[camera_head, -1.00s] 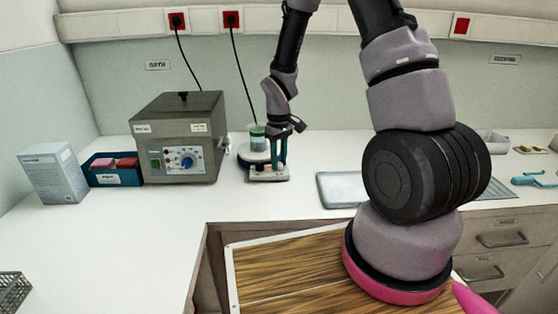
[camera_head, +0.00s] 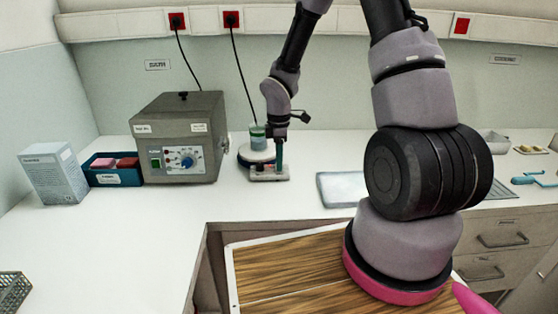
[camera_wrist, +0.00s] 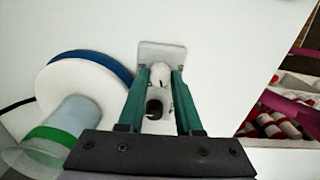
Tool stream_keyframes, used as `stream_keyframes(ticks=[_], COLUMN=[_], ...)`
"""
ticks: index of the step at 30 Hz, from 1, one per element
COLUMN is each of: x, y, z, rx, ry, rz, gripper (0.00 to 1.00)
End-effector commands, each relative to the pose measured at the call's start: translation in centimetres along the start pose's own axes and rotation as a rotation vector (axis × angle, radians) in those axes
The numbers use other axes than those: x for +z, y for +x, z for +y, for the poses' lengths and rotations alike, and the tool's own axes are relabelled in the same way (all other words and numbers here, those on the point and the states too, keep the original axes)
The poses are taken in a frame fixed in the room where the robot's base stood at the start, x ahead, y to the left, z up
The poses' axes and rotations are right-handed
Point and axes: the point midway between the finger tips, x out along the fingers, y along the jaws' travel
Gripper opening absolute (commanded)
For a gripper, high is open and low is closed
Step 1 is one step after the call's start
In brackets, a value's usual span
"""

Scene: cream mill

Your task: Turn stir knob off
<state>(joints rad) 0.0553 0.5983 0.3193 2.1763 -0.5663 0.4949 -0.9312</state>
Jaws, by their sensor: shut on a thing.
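The stirrer (camera_head: 268,176) stands on the counter to the right of the grey bath, with a round plate on it; in the wrist view the plate (camera_wrist: 98,72) is white with a blue rim. A clear beaker with a green band (camera_head: 257,140) stands on the plate. My gripper (camera_head: 279,168) points down at the stirrer's front right part. In the wrist view its teal fingers (camera_wrist: 160,72) close around the small pale stir knob (camera_wrist: 157,76). A dark round part (camera_wrist: 154,108) shows between the fingers. The knob's mark and setting are hidden.
The grey bath (camera_head: 180,115) with a blue dial stands close on the left. A blue tray (camera_head: 113,178) and a box (camera_head: 54,175) are further left. A pale flat tray (camera_head: 342,188) lies to the right. The front counter is clear.

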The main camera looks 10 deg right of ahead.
Motion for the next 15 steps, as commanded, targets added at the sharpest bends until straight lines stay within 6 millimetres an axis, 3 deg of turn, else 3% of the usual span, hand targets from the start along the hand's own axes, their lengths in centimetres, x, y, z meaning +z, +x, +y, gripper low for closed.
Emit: stream_keyframes(ticks=[15], x=[0.03], y=[-0.05], z=[0.07], rx=[0.001], ry=[-0.216], rz=[0.0], gripper=[0.0])
